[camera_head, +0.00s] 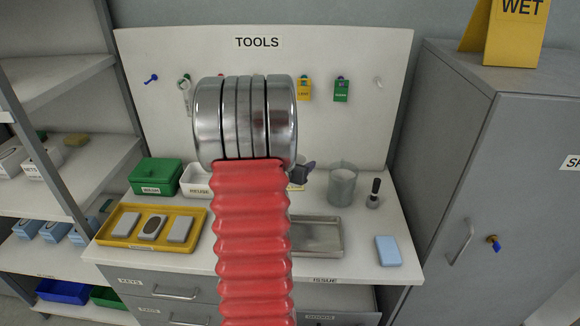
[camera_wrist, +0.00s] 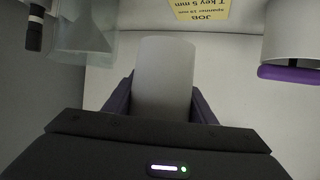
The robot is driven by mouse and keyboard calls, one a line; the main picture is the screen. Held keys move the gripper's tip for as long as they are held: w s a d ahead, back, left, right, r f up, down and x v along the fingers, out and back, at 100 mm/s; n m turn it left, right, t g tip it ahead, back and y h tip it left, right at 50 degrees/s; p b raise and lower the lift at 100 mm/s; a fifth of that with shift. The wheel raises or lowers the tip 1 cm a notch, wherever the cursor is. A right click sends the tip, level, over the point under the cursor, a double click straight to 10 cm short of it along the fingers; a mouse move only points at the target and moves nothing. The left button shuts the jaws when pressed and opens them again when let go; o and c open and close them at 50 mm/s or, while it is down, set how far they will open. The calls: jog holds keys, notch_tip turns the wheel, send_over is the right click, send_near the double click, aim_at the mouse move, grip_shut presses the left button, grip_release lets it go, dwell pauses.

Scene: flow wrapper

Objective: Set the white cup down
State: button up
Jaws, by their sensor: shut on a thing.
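The white cup (camera_wrist: 166,70) stands between the two dark purple fingers of my gripper (camera_wrist: 160,103) in the wrist view. My gripper is shut on it, with one finger on each side. I cannot tell whether the cup touches the surface under it. In the head view my red and silver arm hides the cup, and only a dark bit of my gripper (camera_head: 302,172) shows at the arm's right, over the workbench (camera_head: 355,280).
A clear jar (camera_head: 342,184) and a black-handled tool (camera_head: 373,194) stand right of my gripper. A metal tray (camera_head: 318,250) and a blue block (camera_head: 388,251) lie in front. A yellow tray (camera_head: 110,241), green box (camera_head: 155,177) and white bin (camera_head: 194,181) are left. A yellow job card (camera_wrist: 202,7) shows.

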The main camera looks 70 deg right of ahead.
jog(key=w+a+n+t+y, duration=0.1)
jog(key=w+a+n+t, duration=0.25)
jog(key=w+a, duration=0.75)
jog(key=w+a+r+n+t+y, duration=0.1)
jog(key=w+a+n+t, duration=0.4)
jog(key=w, duration=0.9)
jog(key=w+a+n+t+y, duration=0.1)
jog(key=w+a+n+t, duration=0.15)
jog(key=w+a, duration=0.9)
jog(key=w+a+n+t+y, duration=0.1)
jog(key=w+a+n+y, duration=0.2)
jog(key=a, duration=1)
jog(key=w+a+n+t+y, duration=0.2)
jog(key=w+a+y, duration=0.2)
jog(key=a, duration=0.8)
jog(key=w+a+n+t+y, duration=0.1)
jog(key=w+a+n+y, duration=0.2)
jog(key=a, duration=1)
jog(key=shift+w+a+n, duration=0.3)
jog(key=shift+w+a, duration=0.05)
jog(key=shift+w, duration=0.15)
jog(key=shift+s, duration=0.15)
